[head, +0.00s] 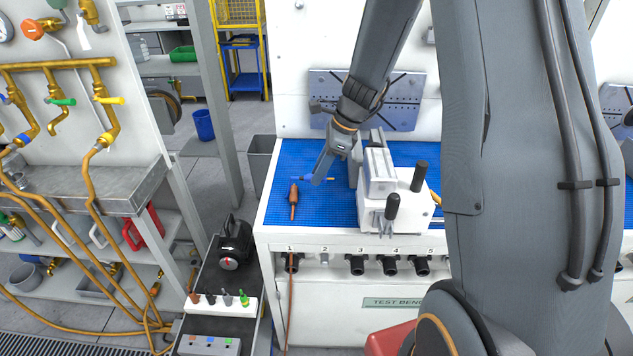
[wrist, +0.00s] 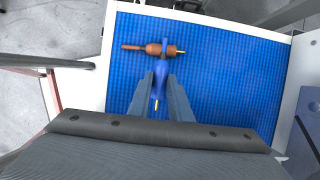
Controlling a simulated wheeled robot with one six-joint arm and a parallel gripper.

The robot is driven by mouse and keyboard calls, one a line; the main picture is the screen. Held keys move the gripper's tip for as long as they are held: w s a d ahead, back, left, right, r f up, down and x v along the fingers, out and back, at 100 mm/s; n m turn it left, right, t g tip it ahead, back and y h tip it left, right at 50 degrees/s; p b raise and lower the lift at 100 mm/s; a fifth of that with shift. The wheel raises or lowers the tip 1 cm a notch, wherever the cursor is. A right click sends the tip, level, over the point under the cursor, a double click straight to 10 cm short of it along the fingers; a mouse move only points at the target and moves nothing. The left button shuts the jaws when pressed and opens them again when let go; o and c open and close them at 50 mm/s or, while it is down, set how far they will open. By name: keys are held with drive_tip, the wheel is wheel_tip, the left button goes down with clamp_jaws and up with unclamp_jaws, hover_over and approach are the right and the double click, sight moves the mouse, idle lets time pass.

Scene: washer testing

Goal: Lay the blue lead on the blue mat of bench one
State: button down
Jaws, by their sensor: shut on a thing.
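The blue lead (head: 307,178) is between the fingers of my gripper (head: 319,177), over the left part of the blue mat (head: 335,212) on the bench. In the wrist view the blue lead (wrist: 161,81) points lengthwise between the fingertips, its metal pin toward my gripper. Its far end crosses over or against a brown lead (wrist: 152,49). The brown lead also shows on the mat in the head view (head: 294,196). My gripper is shut on the blue lead, low over the mat. I cannot tell whether the blue lead touches the mat.
A white test fixture with black handles (head: 392,205) stands on the mat, right of my gripper. A slotted metal plate (head: 395,105) is on the back panel. A small rack of plugs (head: 221,303) sits on a dark trolley at lower left.

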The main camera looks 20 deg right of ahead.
sight(319, 198)
drive_tip(key=shift+f+p, duration=0.55)
drive_tip(key=shift+f, duration=2.4)
drive_tip(key=shift+f, duration=0.1)
drive_tip(key=c, duration=1.6)
unclamp_jaws()
drive_tip(key=b+v, duration=0.3)
drive_tip(key=v, duration=0.8)
drive_tip(key=s+a+n+h, duration=0.1)
drive_tip(key=s+n, duration=0.5)
drive_tip(key=n, duration=0.1)
drive_tip(key=s+a+n+h, duration=0.2)
drive_tip(key=s+n, duration=0.5)
drive_tip(key=s+a+r+n+h, duration=0.1)
drive_tip(key=s+n, duration=0.5)
drive_tip(key=n, duration=0.1)
drive_tip(key=shift+s+a+r+n, duration=0.1)
drive_tip(key=shift+s+a+n, duration=0.1)
drive_tip(key=shift+n, duration=0.1)
